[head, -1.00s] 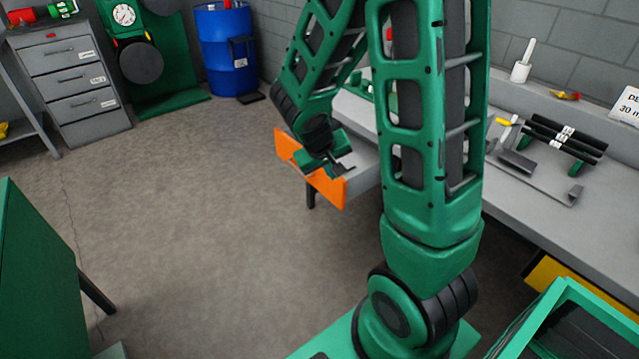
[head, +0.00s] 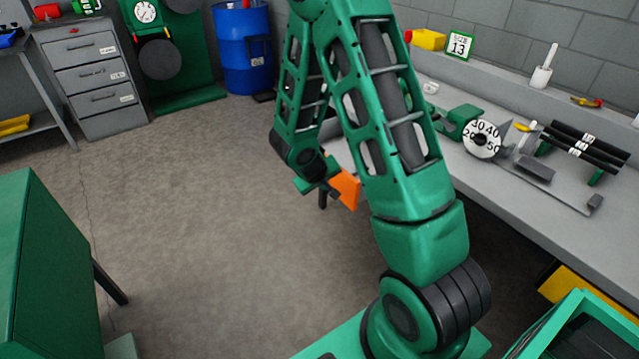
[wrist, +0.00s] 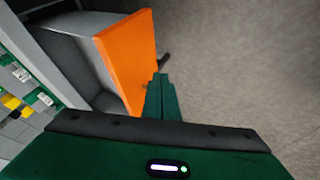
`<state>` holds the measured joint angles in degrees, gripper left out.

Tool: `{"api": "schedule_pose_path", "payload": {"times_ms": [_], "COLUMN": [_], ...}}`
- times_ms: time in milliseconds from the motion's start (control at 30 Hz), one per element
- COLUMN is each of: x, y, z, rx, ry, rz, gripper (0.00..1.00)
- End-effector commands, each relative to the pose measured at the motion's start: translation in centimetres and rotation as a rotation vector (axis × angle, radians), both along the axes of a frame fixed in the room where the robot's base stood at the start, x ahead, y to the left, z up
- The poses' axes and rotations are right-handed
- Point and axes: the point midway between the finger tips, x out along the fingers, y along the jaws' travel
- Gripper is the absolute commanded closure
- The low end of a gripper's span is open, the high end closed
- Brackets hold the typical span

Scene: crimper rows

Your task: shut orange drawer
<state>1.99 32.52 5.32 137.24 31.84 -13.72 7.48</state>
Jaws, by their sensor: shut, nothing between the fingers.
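The orange drawer front (head: 347,190) stands out from beneath the bench in the head view, partly hidden behind my arm and gripper. In the wrist view, the orange front (wrist: 127,58) and the grey drawer body (wrist: 75,68) behind it show; the drawer is open. A dark handle (wrist: 163,61) sticks out from the front's outer face. My gripper (wrist: 161,84) is shut and empty, its fingertips at the lower outer side of the orange front. I cannot tell whether they touch it. In the head view, my gripper (head: 328,187) is on the outer side of the drawer.
The grey bench (head: 480,185) on the right carries a round dial (head: 482,138) and black rods (head: 585,145). A blue drum (head: 243,50) and a grey cabinet (head: 92,75) stand at the back. A green box (head: 45,265) is at the left. The floor between is clear.

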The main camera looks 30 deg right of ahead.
Motion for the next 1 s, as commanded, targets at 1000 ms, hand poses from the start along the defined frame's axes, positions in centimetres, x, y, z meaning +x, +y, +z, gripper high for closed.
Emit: {"api": "schedule_pose_path", "payload": {"times_ms": [1000], "x": [1.3], "y": [-5.2], "z": [-2.2], "rx": [-0.001], "ry": [0.0], "rz": [0.001], "gripper": [1.0]}}
